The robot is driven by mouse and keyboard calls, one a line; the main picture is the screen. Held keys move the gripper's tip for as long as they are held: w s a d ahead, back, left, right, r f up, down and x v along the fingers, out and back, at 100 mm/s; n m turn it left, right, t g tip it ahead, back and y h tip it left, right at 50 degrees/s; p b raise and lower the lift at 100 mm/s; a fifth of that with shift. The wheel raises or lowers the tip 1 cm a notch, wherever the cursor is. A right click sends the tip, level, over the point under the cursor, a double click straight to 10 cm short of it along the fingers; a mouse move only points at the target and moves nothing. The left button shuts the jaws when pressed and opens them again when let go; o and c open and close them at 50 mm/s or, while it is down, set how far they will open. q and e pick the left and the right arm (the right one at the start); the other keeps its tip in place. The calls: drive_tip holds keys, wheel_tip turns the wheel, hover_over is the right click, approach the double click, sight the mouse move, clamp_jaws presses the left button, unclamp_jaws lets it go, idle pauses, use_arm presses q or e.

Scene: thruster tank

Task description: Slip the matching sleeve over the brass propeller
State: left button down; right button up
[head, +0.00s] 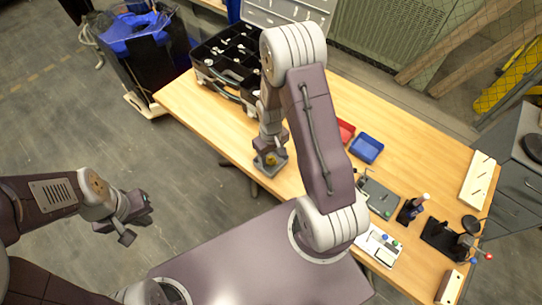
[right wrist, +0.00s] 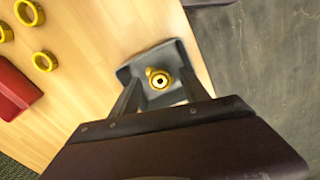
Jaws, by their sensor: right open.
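A brass-yellow piece, which looks like the propeller (right wrist: 159,79), shows a round ring with a dark centre on a grey stand (right wrist: 133,74) in the right wrist view. In the head view the stand (head: 271,169) is near the table's front edge. My right gripper (head: 268,153) is open directly over it, with its fingers on either side of the brass piece. I cannot tell whether they touch it. Several yellow ring sleeves (right wrist: 44,61) lie on the wood at the left of the wrist view. My left gripper (head: 134,217) hangs over the floor, away from the table; its opening is unclear.
A red tray (head: 346,131) and a blue tray (head: 366,148) lie right of my right arm. A black compartment organizer (head: 222,57) stands at the table's left end. Fixtures and a white board (head: 478,178) crowd the right end. My right arm hides the table's middle.

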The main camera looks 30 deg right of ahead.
wheel_tip(320, 180, up, 13)
drive_tip(key=p, duration=0.4)
drive_tip(key=shift+p, duration=0.4)
idle(0.5)
